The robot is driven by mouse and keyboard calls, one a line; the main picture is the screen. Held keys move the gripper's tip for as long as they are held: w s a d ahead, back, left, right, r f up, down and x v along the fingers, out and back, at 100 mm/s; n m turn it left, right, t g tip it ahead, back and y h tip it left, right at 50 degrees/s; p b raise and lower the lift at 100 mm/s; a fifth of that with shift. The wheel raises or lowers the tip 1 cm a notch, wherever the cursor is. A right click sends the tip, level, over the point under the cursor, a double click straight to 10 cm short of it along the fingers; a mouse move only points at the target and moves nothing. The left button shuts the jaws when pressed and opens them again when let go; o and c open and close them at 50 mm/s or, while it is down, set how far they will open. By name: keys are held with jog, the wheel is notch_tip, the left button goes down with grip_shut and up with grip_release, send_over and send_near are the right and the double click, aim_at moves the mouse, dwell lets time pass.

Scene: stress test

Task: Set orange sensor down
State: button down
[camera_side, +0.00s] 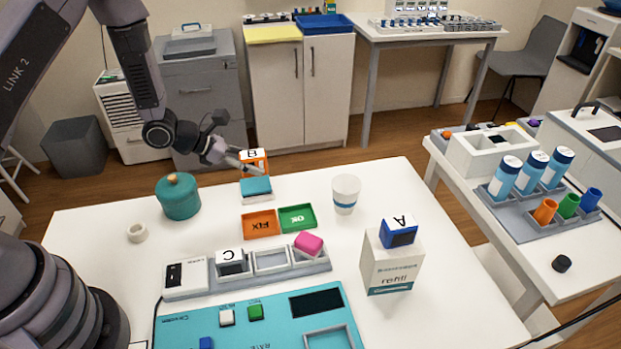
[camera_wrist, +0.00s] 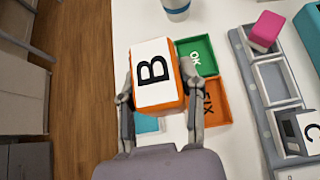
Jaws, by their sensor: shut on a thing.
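The orange sensor (camera_side: 258,160), a block with a white top marked B, is in my gripper (camera_side: 240,163) near the far edge of the white table. In the wrist view the orange sensor (camera_wrist: 153,75) sits between the two fingers of my gripper (camera_wrist: 157,97), which touch its sides. In the side view it appears above a teal block (camera_side: 256,187); the gap between them is hard to judge. The teal block (camera_wrist: 147,124) is mostly hidden under it in the wrist view.
An orange FIX tray (camera_side: 260,223) and a green OK tray (camera_side: 297,218) lie nearer. A teal pot (camera_side: 178,199) stands left, a cup (camera_side: 345,193) right. A grey rack (camera_side: 320,265) holds block C (camera_side: 230,261) and a pink block (camera_side: 309,244). A blue block (camera_side: 398,233) tops a carton (camera_side: 390,268).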

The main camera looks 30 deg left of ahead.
jog(key=w+f, duration=0.2)
jog(key=w, duration=0.1)
jog(key=w+d+f, duration=0.1)
jog(key=w+f, duration=0.2)
jog(key=w+d+f, duration=0.1)
jog(key=w+f, duration=0.2)
jog(key=w, duration=0.1)
jog(key=shift+w, duration=0.1)
jog(key=shift+w+f, duration=0.15)
jog(key=shift+f, duration=0.75)
jog(key=shift+w+f, duration=0.1)
jog(key=shift+f, duration=0.8)
jog(key=shift+f, duration=0.1)
jog(key=c, duration=0.7)
grip_release()
jog(key=shift+o, duration=0.2)
